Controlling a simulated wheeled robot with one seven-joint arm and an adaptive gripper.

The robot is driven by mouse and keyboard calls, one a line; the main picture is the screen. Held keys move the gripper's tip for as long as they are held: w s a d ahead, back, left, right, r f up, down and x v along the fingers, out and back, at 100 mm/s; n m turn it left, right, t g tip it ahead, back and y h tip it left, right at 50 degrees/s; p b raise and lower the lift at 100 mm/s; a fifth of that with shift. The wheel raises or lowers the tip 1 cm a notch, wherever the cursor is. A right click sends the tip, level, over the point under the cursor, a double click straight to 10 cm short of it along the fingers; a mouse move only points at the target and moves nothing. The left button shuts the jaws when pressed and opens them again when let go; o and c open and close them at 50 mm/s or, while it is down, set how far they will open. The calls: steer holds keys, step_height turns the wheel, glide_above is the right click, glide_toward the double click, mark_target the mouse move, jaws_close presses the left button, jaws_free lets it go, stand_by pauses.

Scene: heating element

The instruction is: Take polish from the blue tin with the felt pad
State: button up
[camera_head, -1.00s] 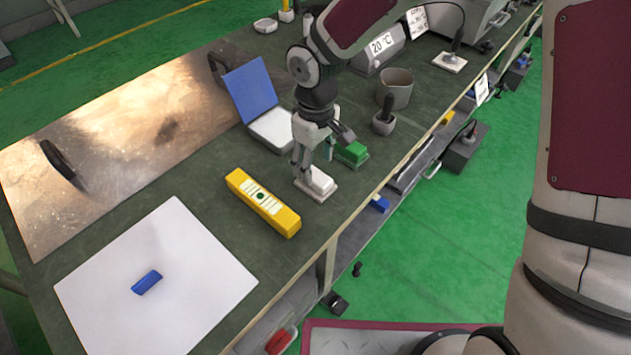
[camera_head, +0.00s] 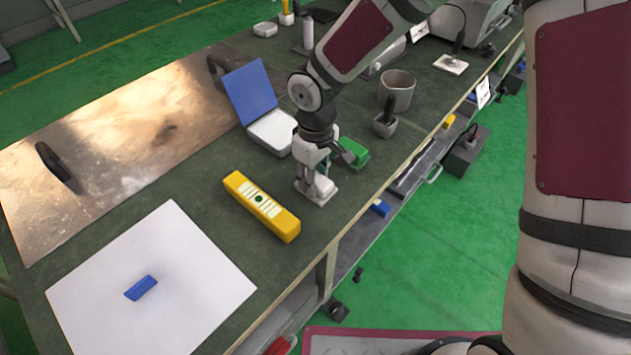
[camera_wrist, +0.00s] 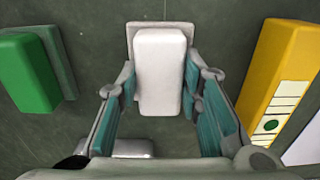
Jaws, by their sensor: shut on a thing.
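The blue tin (camera_head: 250,92) stands open on the bench, its blue lid raised and a white filling in its lower half (camera_head: 272,131). A white block that looks like the felt pad (camera_head: 323,188) sits on a thin pale base near the bench's front edge. My gripper (camera_head: 314,186) reaches down over it. The wrist view shows the white block (camera_wrist: 160,60) between the teal-lined fingers of my gripper (camera_wrist: 160,82), shut on its sides. The pad is right of and nearer than the tin.
A green-topped block (camera_head: 353,152) stands just behind the pad; a yellow bar (camera_head: 262,206) lies to its left. A white sheet (camera_head: 200,285) with a blue block (camera_head: 141,288) lies at the front left. A grey cup (camera_head: 397,90) stands to the right. A metal plate (camera_head: 120,120) covers the left side.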

steer(key=shift+r, duration=0.15)
step_height(320, 180, up, 10)
steer(key=p, duration=0.3)
